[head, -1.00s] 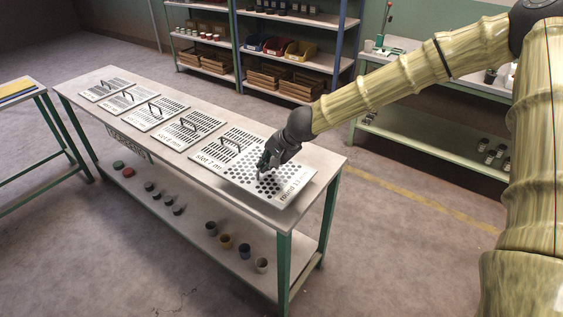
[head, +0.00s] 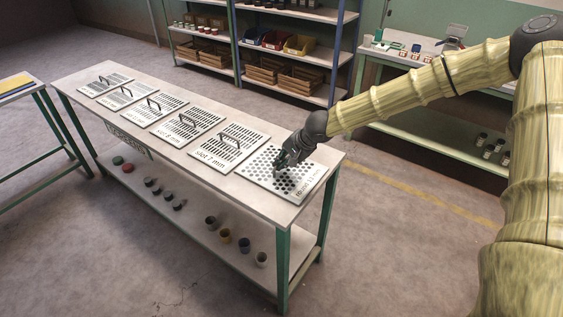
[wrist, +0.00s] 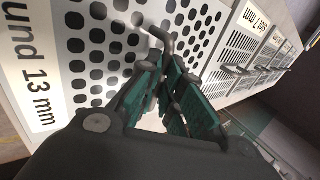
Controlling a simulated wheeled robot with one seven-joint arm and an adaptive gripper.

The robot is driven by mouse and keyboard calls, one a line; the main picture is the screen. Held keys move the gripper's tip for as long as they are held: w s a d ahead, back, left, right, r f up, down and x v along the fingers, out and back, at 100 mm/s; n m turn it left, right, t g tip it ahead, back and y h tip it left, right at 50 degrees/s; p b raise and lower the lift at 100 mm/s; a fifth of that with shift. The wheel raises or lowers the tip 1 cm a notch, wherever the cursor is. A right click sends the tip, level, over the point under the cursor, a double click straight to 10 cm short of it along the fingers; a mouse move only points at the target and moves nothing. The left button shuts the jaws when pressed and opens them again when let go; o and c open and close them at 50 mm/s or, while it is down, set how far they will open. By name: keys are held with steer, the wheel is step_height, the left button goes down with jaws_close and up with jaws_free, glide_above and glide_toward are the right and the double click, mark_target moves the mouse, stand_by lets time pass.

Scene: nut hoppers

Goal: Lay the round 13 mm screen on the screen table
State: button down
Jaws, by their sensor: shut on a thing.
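The round 13 mm screen (head: 262,176), a pale plate with round holes and a printed label, is at the right end of the long table (head: 243,205). It appears to lie flat on the top, beside the slot 7 mm screen (head: 229,147). My gripper (head: 280,164) is over it, shut on its handle. In the wrist view the teal fingers of my gripper (wrist: 166,78) close around the dark bent handle (wrist: 152,36). The label "round 13 mm" shows on the screen (wrist: 72,45) there. The fingers hide part of the handle.
Several slotted screens with handles, such as one at the far left (head: 105,84), line the table to the left. Cups (head: 244,245) stand on its lower shelf. Shelving (head: 292,52) and a green bench (head: 435,125) stand behind. A side table (head: 20,93) is at left.

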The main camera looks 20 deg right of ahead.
steer(key=c, duration=1.6)
jaws_free()
steer(key=shift+r, duration=0.1)
steer(key=p+v, duration=0.1)
steer(key=v, duration=1.1)
steer(key=shift+p, duration=0.3)
